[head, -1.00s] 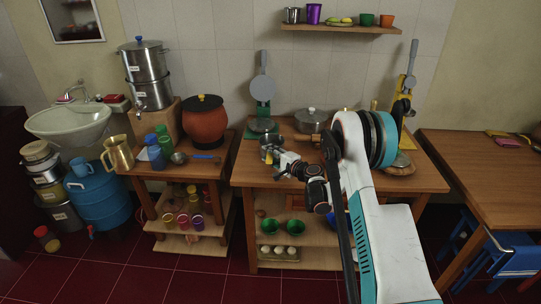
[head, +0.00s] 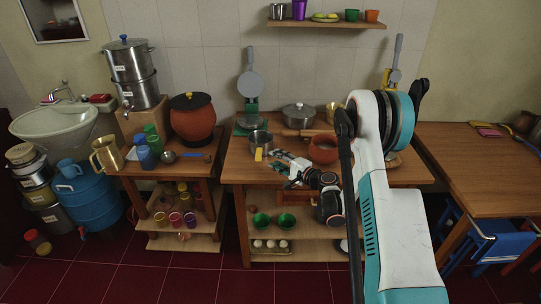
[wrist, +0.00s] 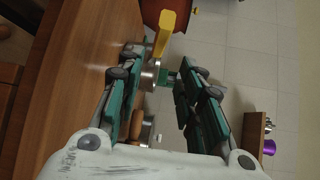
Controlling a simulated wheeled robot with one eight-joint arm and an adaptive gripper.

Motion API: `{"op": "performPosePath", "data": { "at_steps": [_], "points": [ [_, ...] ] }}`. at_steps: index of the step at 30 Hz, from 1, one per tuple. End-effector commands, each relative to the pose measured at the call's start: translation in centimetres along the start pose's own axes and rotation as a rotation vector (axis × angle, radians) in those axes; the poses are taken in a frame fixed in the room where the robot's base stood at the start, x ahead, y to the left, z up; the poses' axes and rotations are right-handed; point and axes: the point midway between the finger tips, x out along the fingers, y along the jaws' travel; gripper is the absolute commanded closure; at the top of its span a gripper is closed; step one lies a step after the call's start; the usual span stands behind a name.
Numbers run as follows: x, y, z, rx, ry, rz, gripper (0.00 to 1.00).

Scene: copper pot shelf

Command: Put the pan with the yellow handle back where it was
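The pan with the yellow handle (head: 260,140) is a small steel pan. It sits on the middle wooden table, left of centre, with its yellow handle (head: 258,155) pointing toward the front. My gripper (head: 280,158) is just right of the handle, low over the table, and appears apart from it. In the wrist view my gripper (wrist: 157,61) has its fingers spread with nothing clamped between them. The yellow handle (wrist: 163,34) shows beyond the fingertips, and part of the steel pan body shows between the fingers, mostly hidden.
A lidded steel pot (head: 299,116) and a terracotta pot (head: 323,149) stand on the same table. A grey long-handled press (head: 250,85) stands behind the pan. The wall shelf (head: 330,25) holds cups and a plate. Green bowls (head: 286,220) stand on the lower shelf.

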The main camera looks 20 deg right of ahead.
Motion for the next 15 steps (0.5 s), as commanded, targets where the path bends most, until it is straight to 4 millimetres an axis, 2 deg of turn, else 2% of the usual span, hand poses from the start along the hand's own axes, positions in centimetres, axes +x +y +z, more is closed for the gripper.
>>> {"op": "performPosePath", "data": {
  "at_steps": [4,7,15],
  "points": [
    [-0.8,-0.3,0.2,-0.006,-0.001,0.005,0.66],
    [-0.8,-1.6,1.0,-0.036,-0.008,0.028,0.66],
    [-1.9,-8.0,5.8,-0.217,-0.045,0.167,0.66]
  ]
}}
